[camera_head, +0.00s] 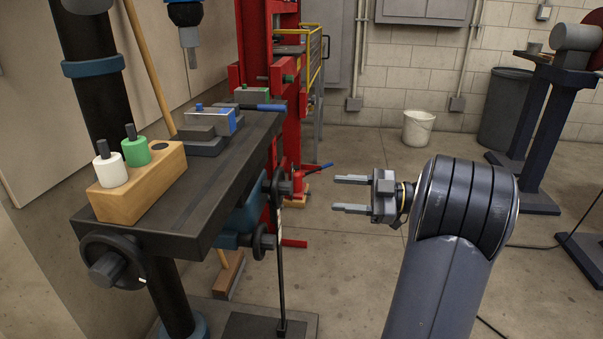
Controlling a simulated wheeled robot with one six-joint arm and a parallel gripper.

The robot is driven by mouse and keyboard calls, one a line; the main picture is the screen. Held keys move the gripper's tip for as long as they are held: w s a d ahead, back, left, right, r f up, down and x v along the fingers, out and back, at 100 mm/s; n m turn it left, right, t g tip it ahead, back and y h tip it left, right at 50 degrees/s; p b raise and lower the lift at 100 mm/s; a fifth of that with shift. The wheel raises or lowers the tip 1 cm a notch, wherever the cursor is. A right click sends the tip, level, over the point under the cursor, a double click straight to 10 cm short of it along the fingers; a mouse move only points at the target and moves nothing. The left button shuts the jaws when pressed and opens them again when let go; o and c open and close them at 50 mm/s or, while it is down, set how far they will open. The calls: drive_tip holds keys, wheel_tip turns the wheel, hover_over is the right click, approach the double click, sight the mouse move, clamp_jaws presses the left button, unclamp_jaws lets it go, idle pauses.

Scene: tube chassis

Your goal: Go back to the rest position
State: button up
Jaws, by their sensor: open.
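My gripper (352,194) is open and empty. Its two grey fingers point left and are apart, with only floor showing behind them. It hangs in free air to the right of the dark drill press table (235,165), clear of the table's edge. My dark grey arm rises from the bottom right of the view.
A wooden block (165,190) on the table holds white (110,170) and green (136,151) pieces. Behind it is a vise (205,126). A red press (254,45) stands behind the table. A white bucket (418,128) and grey bin (505,110) stand by the wall.

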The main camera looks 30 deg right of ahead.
drive_tip(key=b+x, duration=0.2)
drive_tip(key=x, duration=0.8)
drive_tip(key=shift+w+a+b, duration=0.2)
drive_tip(key=shift+b, duration=0.1)
